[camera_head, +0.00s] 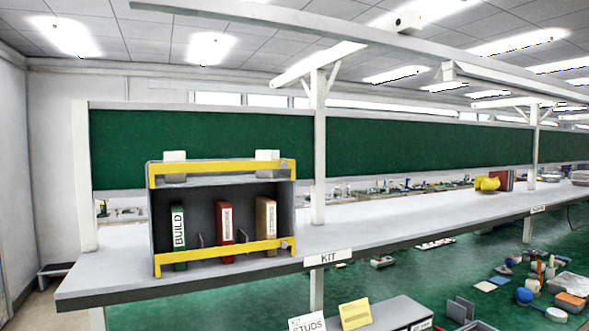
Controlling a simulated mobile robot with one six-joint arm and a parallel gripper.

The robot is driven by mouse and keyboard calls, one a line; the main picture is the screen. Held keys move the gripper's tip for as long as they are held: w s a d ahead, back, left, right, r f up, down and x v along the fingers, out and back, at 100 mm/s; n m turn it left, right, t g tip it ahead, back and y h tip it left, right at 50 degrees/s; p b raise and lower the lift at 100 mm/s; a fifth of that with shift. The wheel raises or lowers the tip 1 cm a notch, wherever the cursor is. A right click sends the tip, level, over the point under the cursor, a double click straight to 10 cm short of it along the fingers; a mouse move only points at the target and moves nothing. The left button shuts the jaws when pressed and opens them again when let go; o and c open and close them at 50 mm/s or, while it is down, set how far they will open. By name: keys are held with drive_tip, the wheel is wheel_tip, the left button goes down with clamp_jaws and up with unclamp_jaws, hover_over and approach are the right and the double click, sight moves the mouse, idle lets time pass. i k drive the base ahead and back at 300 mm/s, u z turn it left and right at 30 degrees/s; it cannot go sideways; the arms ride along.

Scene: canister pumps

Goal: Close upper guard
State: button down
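A grey open-fronted case (190,205) stands on the left part of the long bench. Its upper guard, a yellow bar (215,167), runs along the top front edge, clear of the binders. A second yellow bar, the lower guard (215,250), crosses the front near the bottom, in front of the binders. Inside stand a green binder (179,230) marked BUILD, a red binder (225,225) and a tan binder (266,218). Two white blocks (175,156) (266,155) sit at the top. I cannot tell how the upper guard is hinged. My gripper is not in view.
The white bench top (400,215) is clear right of the case, up to yellow objects (487,184) farther along. A white post (319,150) rises just right of the case. A KIT label (328,258) is on the bench's front edge. Signs and a grey box (385,315) stand below.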

sight(171, 168)
drive_tip(key=i, duration=1)
drive_tip(key=z, duration=0.05)
